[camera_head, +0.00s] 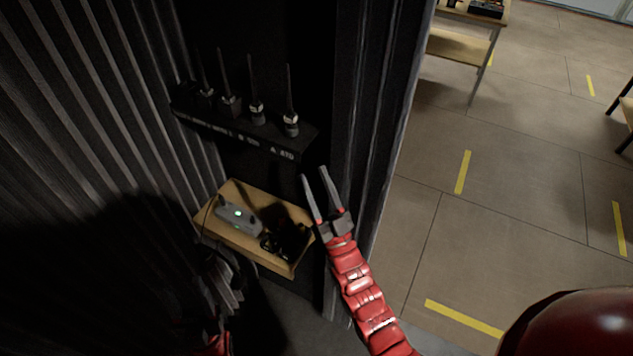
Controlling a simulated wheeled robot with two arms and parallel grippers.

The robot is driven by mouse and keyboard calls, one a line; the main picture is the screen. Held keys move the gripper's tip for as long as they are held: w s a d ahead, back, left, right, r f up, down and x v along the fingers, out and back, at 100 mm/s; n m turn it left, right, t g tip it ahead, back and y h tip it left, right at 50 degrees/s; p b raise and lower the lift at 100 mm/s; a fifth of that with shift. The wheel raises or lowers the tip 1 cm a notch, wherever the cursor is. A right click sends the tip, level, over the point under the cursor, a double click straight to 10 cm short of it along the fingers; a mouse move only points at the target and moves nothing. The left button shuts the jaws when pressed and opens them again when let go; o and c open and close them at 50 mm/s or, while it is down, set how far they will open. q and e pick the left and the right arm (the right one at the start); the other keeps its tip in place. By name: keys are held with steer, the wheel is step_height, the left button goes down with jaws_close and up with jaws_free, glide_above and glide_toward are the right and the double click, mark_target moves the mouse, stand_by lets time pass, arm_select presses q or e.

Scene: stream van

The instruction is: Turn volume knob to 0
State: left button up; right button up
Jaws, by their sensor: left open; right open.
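No volume knob can be made out clearly. A grey device (238,216) with a lit green spot lies on a small wooden shelf (262,258). Several dark handheld radios with upright antennas, one of them a radio at the right end (291,124), stand in a black rack (240,137) above the shelf. My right gripper (314,174) is open and empty, in front of the right end of the rack and above the shelf's right side. My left gripper (222,262) is in shadow at the lower left, near the shelf's left front; its fingers are hard to see.
A black object (287,240) lies on the shelf right of the grey device. Ribbed dark walls (90,120) close off the left, and a dark door edge (385,130) stands on the right. Open tiled floor (520,210) and a table (470,20) lie beyond.

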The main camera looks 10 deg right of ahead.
steer(key=shift+d, duration=0.1)
stand_by(0.3)
steer(key=w+a+f+g, duration=0.2)
steer(key=w+a+g, duration=0.2)
steer(key=w, duration=0.5)
steer(key=n+g+h+b, duration=0.2)
steer(key=g, duration=0.9)
glide_above(252, 218)
steer(key=w+d, duration=0.2)
steer(key=d, duration=0.1)
step_height(252, 218, down, 8)
steer(key=s+n+g+h, duration=0.2)
steer(key=s+g+h, duration=0.2)
steer(key=s+g, duration=0.3)
steer(key=shift+t, duration=0.4)
steer(key=b+x, duration=0.1)
steer(key=x, duration=0.4)
steer(key=b+x, duration=0.2)
steer(key=x, duration=0.3)
steer(key=b+x, duration=0.2)
steer(key=x, duration=0.2)
steer(key=shift+s+f, duration=0.15)
steer(key=shift+f, duration=0.35)
steer(key=shift+w+a+f, duration=0.15)
steer(key=shift+w+f, duration=0.1)
steer(key=shift+f, duration=0.4)
